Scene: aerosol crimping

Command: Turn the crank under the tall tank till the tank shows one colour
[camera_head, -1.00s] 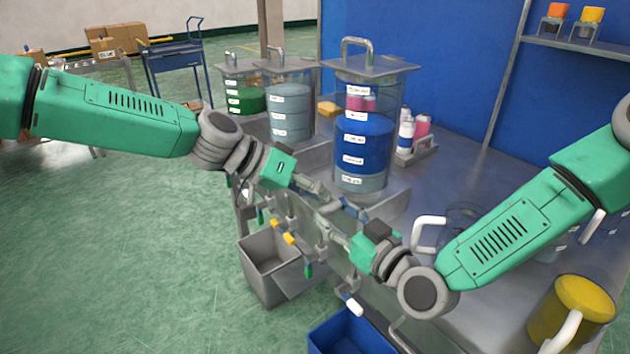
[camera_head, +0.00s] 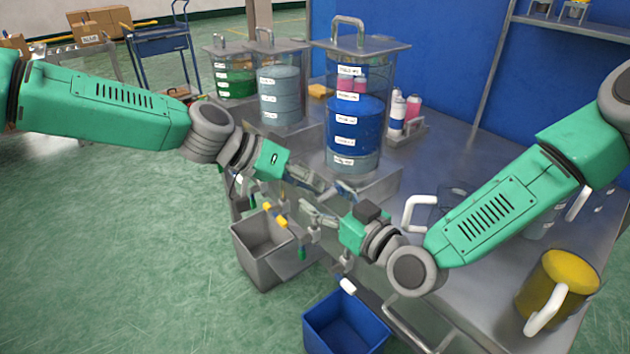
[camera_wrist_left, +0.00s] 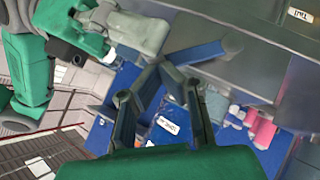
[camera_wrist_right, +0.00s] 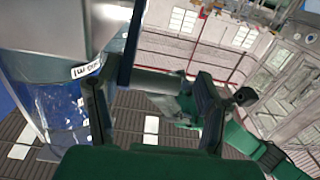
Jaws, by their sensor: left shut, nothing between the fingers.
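The tall tank (camera_head: 355,122) stands on the bench with a broad blue layer above a pale grey-blue band at its bottom. The crank shows below it as a blue arm (camera_head: 346,191); in the left wrist view the blue arm (camera_wrist_left: 198,52) has a round end. My left gripper (camera_head: 318,184) is shut and empty, close beside the crank arm. My right gripper (camera_head: 308,214) is open, just in front of the crank. In the right wrist view the grey crank handle (camera_wrist_right: 157,80) shows between its spread fingers; contact cannot be told.
Two more tanks, grey-blue (camera_head: 279,95) and green (camera_head: 232,78), stand to the left. A grey bin (camera_head: 262,262) and a blue bin (camera_head: 345,325) are below the bench edge. A yellow-filled mug (camera_head: 560,290) is at right. Bottles (camera_head: 405,112) stand behind the tall tank.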

